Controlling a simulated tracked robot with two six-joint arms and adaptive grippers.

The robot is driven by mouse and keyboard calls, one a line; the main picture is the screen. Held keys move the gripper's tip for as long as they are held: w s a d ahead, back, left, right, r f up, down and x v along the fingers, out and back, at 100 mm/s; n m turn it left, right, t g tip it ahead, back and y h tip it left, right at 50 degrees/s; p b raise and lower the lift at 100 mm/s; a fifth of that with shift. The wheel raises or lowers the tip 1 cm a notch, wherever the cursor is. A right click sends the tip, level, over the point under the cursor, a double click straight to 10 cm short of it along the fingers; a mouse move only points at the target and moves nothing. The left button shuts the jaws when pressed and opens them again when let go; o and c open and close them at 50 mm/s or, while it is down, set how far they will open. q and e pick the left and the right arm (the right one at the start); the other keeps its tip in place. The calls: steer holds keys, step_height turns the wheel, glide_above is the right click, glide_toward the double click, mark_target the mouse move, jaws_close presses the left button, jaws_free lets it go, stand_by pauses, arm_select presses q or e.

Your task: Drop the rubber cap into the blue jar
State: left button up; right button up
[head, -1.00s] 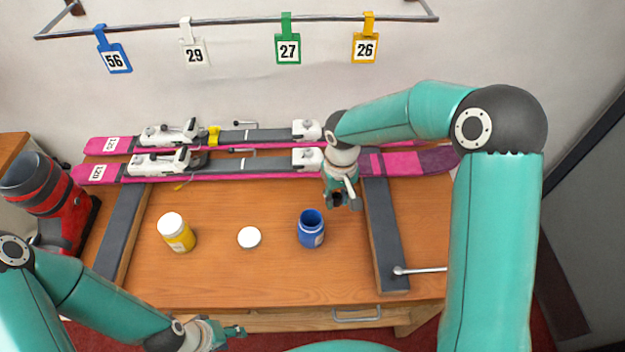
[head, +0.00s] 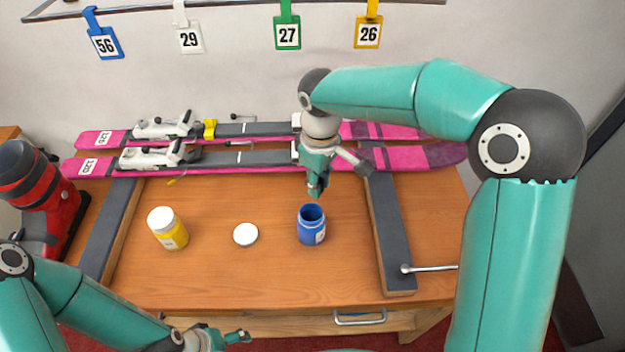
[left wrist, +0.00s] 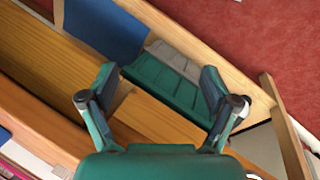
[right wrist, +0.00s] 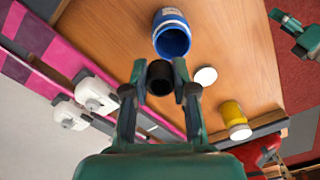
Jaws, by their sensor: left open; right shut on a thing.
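The open blue jar (head: 311,226) stands upright on the bench, right of a white lid (head: 245,235). In the right wrist view the jar's mouth (right wrist: 173,42) shows just beyond my fingers. My right gripper (head: 315,190) is shut on the black rubber cap (right wrist: 160,78), which sits between its fingertips. In the head view it is above and slightly behind the jar, apart from it; the cap is hard to make out there. My left gripper (head: 240,338) is open and empty at the bench's front edge; its spread fingers show in the left wrist view (left wrist: 160,85).
A yellow jar with a white lid (head: 167,228) stands at the left. Two pink skis (head: 260,160) lie across the back. Dark padded supports (head: 390,230) flank the work area. A red boot (head: 40,200) is at far left. Bare wood surrounds the blue jar.

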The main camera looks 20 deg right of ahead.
steer(key=shift+f+b, duration=0.6)
steer(key=shift+f, duration=0.65)
steer(key=o, duration=0.9)
steer(key=shift+r, duration=0.15)
step_height(320, 180, up, 12)
steer(key=shift+f, duration=0.15)
